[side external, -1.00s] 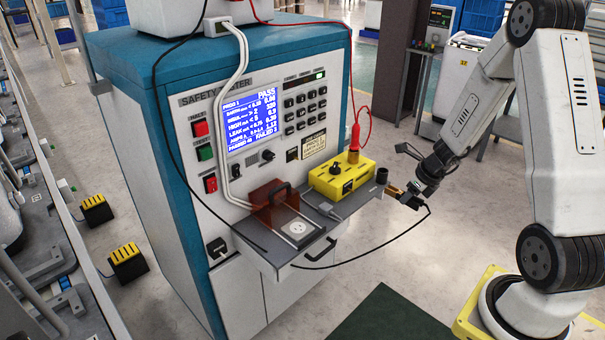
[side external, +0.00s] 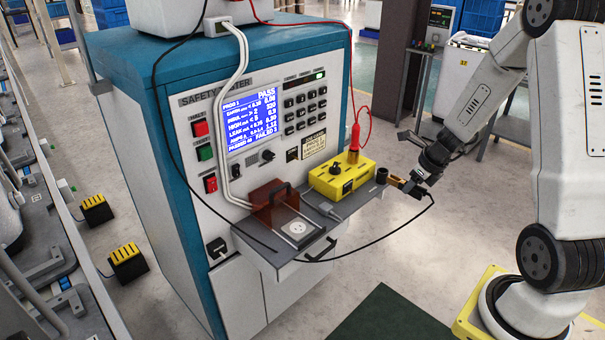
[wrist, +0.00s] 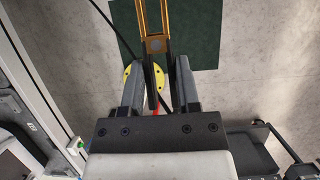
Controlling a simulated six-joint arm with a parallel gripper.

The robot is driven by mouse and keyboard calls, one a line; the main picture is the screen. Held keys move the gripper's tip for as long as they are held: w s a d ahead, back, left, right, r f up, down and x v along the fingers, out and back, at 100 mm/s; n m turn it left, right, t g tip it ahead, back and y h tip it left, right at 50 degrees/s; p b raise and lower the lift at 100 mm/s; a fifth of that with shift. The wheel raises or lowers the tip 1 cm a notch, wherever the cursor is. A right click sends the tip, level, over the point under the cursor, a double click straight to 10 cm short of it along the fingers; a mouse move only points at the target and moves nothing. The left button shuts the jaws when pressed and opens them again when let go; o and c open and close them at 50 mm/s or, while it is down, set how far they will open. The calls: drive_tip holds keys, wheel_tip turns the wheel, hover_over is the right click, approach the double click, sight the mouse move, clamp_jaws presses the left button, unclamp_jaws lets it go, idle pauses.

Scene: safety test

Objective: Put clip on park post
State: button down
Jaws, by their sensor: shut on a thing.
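The brass-coloured clip (side external: 397,182) is held at the right end of the tester's shelf, with a black cable trailing from it. My gripper (side external: 413,188) is shut on the clip, whose jaws point left. The park post (side external: 381,175) is a short dark upright cylinder at the shelf's right end. The clip's tip is right by the post; I cannot tell if they touch. In the wrist view my gripper (wrist: 158,80) has its fingers either side of the clip (wrist: 153,18), whose jaws point up the picture. I cannot make out the post there.
A yellow box (side external: 342,178) with a red probe (side external: 353,156) stands on the shelf, left of the post. A fixture with a brown cover (side external: 272,202) and a socket (side external: 298,228) is further left. The black cable (side external: 375,244) loops below the shelf.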

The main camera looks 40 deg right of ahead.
drive_tip(key=shift+r, duration=0.75)
drive_tip(key=w+a+n+g, duration=0.5)
drive_tip(key=w+a+n, duration=0.2)
drive_tip(key=n, duration=1.1)
drive_tip(key=w+a+n+g, duration=0.4)
drive_tip(key=w+a+n, duration=0.35)
drive_tip(key=n, duration=1.05)
drive_tip(key=w+a+m+t, duration=0.3)
drive_tip(key=a+m+t, duration=0.2)
drive_tip(key=a+m, duration=1)
drive_tip(key=w+a+m+t, duration=0.4)
drive_tip(key=a+m, duration=0.4)
drive_tip(key=m, duration=1.3)
wheel_tip(320, 180, down, 26)
drive_tip(key=shift+s, duration=0.15)
drive_tip(key=shift+w, duration=0.25)
